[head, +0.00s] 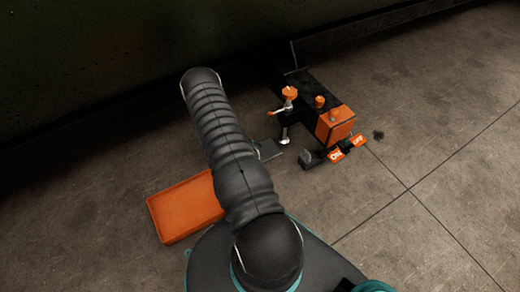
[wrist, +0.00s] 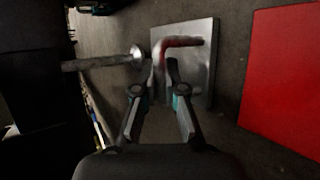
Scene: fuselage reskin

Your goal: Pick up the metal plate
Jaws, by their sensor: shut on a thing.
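The metal plate (wrist: 200,68) is a square grey sheet in the wrist view, with a bent, partly red handle (wrist: 182,42) across its face. In the head view a small grey part of the plate (head: 268,150) shows beside my arm. My gripper (wrist: 161,68) has its fingertips on either side of the handle's lower end and is shut on it. My arm hides the gripper in the head view. I cannot tell whether the plate is off the floor.
An orange tray (head: 182,211) lies left of my arm, and shows as a red surface (wrist: 287,75) in the wrist view. A black and orange bench device (head: 335,124) stands right of the plate. A metal rod (wrist: 100,61) is close left of the fingers.

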